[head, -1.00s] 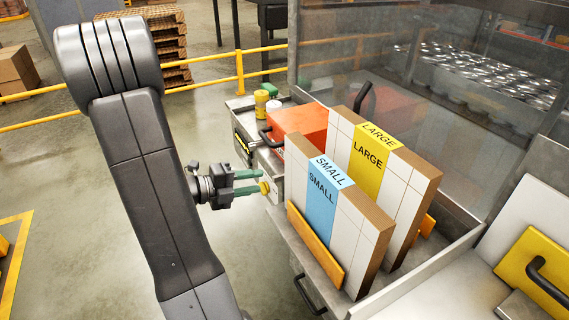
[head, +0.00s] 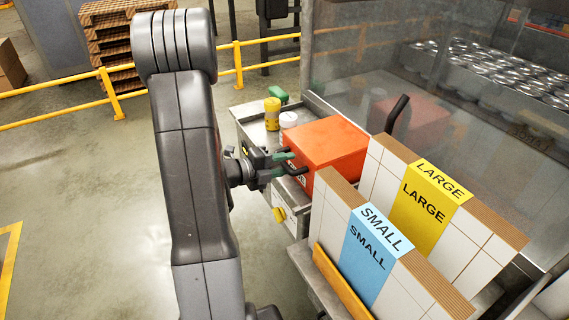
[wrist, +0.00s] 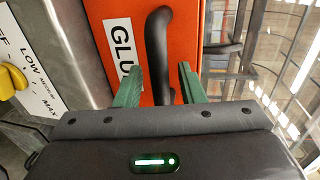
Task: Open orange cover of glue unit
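The orange cover (head: 325,145) of the glue unit is down on its metal body. It also fills the middle of the wrist view (wrist: 187,28), beside a white "GLU" label. The cover's black handle (wrist: 158,40) runs down toward the gap between my green fingertips. My gripper (head: 287,163) is at the front of the cover, by the handle. In the wrist view my gripper (wrist: 160,85) has its fingers apart, one on each side of the handle's lower end. I see no clear contact, and the lower end is partly hidden by my gripper.
A yellow knob (head: 279,215) is on the unit's front below my gripper. SMALL (head: 372,250) and LARGE (head: 430,205) box stacks stand close on the right. A yellow jar (head: 272,112) and white-lidded jar (head: 288,120) stand behind. A clear panel (head: 400,60) rises behind the cover.

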